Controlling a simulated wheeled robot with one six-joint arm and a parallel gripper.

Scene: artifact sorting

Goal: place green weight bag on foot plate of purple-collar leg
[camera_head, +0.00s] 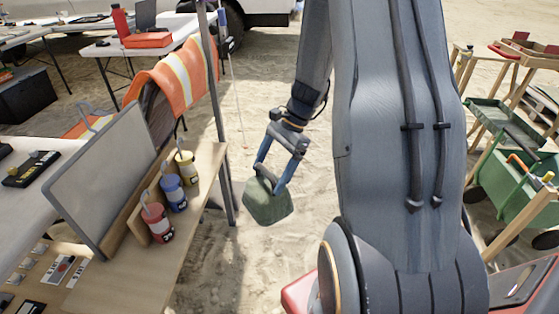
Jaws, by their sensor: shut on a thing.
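The green weight bag (268,204) hangs in my gripper (270,177) near the middle of the view. The gripper's two blue-grey fingers are shut on the bag's dark top handle. The bag hangs over the sandy ground, just right of a grey upright leg (213,90). That leg runs from the top edge down to the ground beside the wooden table. I cannot make out a purple collar on it. Its foot is partly hidden by the table and close to the bag in the picture, so no foot plate shows clearly.
A wooden table (128,272) with red, blue and yellow jars (172,192) and a grey board (100,180) stands at left. An orange striped vest (180,72) hangs behind. A green cart (515,185) stands at right. Open sand (265,95) lies behind the gripper.

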